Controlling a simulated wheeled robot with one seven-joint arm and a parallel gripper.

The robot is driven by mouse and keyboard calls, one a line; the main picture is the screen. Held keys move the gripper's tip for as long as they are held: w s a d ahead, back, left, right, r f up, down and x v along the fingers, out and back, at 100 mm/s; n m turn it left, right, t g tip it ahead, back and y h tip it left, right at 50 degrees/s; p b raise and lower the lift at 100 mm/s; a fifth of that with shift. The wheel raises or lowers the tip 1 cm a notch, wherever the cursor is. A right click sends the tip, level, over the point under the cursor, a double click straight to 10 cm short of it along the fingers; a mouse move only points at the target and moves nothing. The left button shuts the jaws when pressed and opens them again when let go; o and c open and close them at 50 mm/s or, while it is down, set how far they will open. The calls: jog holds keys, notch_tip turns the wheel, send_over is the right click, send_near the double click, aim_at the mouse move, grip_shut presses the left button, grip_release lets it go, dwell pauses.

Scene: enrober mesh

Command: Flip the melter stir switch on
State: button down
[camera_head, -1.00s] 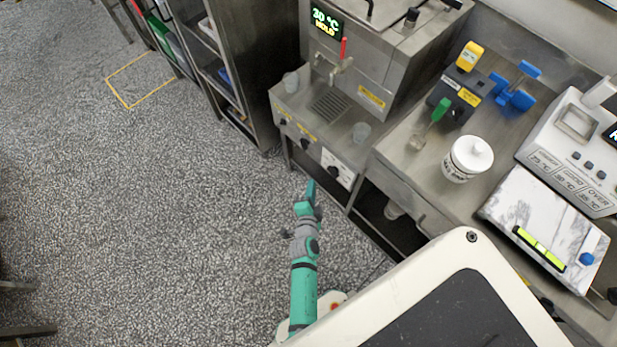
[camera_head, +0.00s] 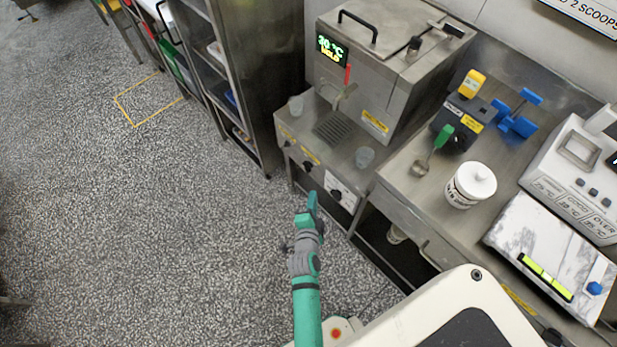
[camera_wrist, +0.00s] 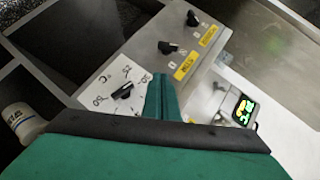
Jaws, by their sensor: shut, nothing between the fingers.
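The melter (camera_head: 365,80) is a steel machine with a lit display, standing on a steel stand at the back. Its lower front panel carries a row of black switches. In the wrist view these are a far switch (camera_wrist: 192,18) and a middle switch (camera_wrist: 167,47), each beside a yellow label, and a nearer knob (camera_wrist: 122,92) on a white dial plate with numbers. The label words are too small to read surely. My gripper (camera_head: 311,196) is shut and empty in front of the panel, near the dial plate. Its fingers (camera_wrist: 163,98) appear apart from every switch.
A steel table (camera_head: 420,195) to the right holds a white jar (camera_head: 470,184), a black device (camera_head: 463,118) and a marble-topped unit (camera_head: 550,250). A shelf rack (camera_head: 235,80) stands left. The speckled floor at left is open.

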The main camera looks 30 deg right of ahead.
send_near(310, 171)
jog(key=d, duration=0.4)
jog(key=shift+w+a+f, duration=0.15)
jog(key=shift+w+f, duration=0.1)
jog(key=shift+w, duration=0.45)
jog(key=shift+w+a+f, duration=0.15)
jog(key=shift+w+f, duration=0.05)
jog(key=shift+w, duration=0.5)
jog(key=shift+w+a+f, duration=0.2)
jog(key=shift+w+f, duration=0.05)
jog(key=shift+w, duration=0.5)
jog(key=shift+f, duration=0.25)
